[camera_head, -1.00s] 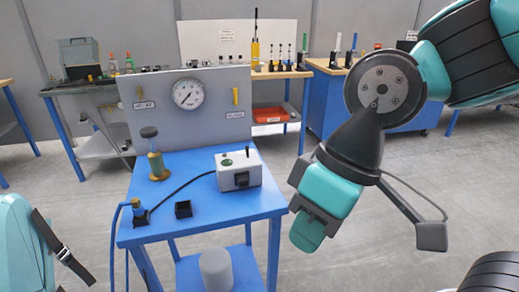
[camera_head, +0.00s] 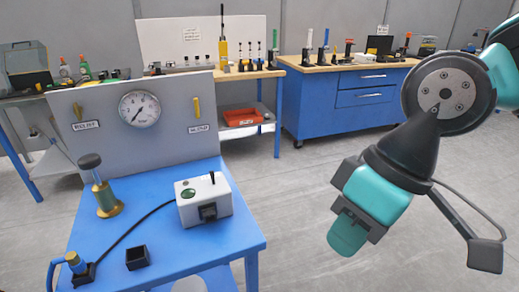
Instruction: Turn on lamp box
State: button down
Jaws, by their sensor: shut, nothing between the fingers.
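The lamp box (camera_head: 204,199) is a white box on the blue table. It has a green round part and a small black toggle on top, a black block on its front, and a black cable on its left. I cannot tell from here whether its lamp is lit. My gripper (camera_head: 347,236) hangs to the right of the table, well apart from the box. It is shut and empty, pointing down and slightly left.
The blue table (camera_head: 240,243) also holds a brass post with a dark knob (camera_head: 101,187), a small black open box (camera_head: 137,257) and a brass-topped plug (camera_head: 76,264). A grey panel with a gauge (camera_head: 140,109) stands behind. Benches and a blue cabinet (camera_head: 350,101) line the back. Floor at right is clear.

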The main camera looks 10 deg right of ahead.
aim_at(212, 173)
jog(key=z, duration=0.2)
jog(key=i, duration=0.9)
jog(key=u, duration=0.55)
